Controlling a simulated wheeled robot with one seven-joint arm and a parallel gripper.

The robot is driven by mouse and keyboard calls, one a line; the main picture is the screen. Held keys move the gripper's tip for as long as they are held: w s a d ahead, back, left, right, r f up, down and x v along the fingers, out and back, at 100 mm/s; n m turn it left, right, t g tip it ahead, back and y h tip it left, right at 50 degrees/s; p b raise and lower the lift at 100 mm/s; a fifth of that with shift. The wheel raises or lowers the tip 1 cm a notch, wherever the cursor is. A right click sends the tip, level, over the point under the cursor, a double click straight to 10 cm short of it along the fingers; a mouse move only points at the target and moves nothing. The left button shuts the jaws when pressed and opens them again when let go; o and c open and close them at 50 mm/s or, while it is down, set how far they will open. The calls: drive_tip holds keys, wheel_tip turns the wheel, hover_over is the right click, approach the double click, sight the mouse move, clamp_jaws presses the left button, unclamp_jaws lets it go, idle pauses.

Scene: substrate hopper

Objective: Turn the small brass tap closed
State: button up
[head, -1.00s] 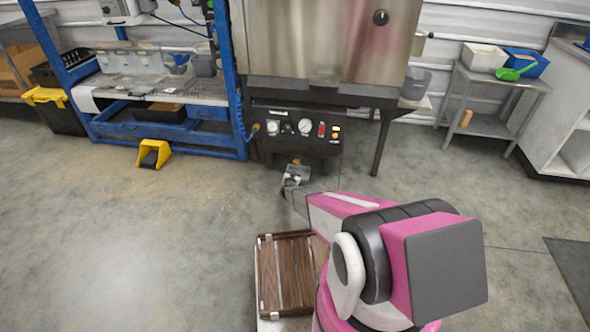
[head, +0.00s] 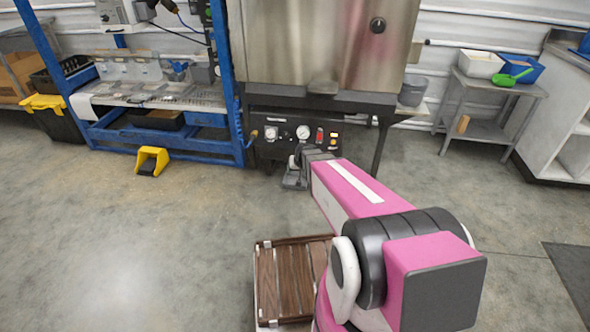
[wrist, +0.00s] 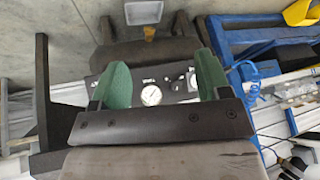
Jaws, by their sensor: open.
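My gripper (head: 304,156) is in front of the dark control panel (head: 272,150) under the steel hopper, partly hidden by my arm in the head view. In the wrist view, my gripper (wrist: 162,78) has its two green-padded fingers wide apart, with a white gauge (wrist: 151,95) showing between and beyond them. Nothing is held. A small yellowish piece (wrist: 150,33) shows at the panel's floor-side edge in the wrist view; I cannot tell if it is the tap. A brass fitting (head: 254,134) sits at the panel's left end. No tap handle shows clearly.
A small grey tray (head: 293,181) lies on the floor below the panel. The blue frame bench (head: 240,110) stands left, with a yellow piece (head: 152,160) on the floor. A dark table leg (head: 380,150) is right of the panel.

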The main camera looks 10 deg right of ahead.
drive_tip(key=s+d+r+g, duration=0.15)
drive_tip(key=s+r, duration=0.25)
drive_tip(key=s, duration=0.4)
drive_tip(key=w+a+f+t, duration=0.1)
drive_tip(key=w+f+t, duration=0.2)
drive_tip(key=w+f, duration=0.45)
drive_tip(key=w+a+f+n+t, duration=0.15)
drive_tip(key=w+f, duration=0.35)
drive_tip(key=w, duration=0.5)
drive_tip(key=w+a+f+t, duration=0.1)
drive_tip(key=w+f+t, duration=0.2)
drive_tip(key=w+f, duration=0.45)
drive_tip(key=w+d+f+m+t+h, duration=0.25)
drive_tip(key=w+f+t+h, duration=0.55)
drive_tip(key=f, duration=0.6)
drive_tip(key=w+d, duration=0.1)
drive_tip(key=w, duration=0.2)
drive_tip(key=w+d+g, duration=0.1)
drive_tip(key=w, duration=0.3)
drive_tip(key=w+d+g+y, duration=0.1)
drive_tip(key=w, duration=0.3)
drive_tip(key=shift+w+d+f, duration=0.1)
drive_tip(key=shift+w, duration=0.15)
drive_tip(key=c, duration=0.9)
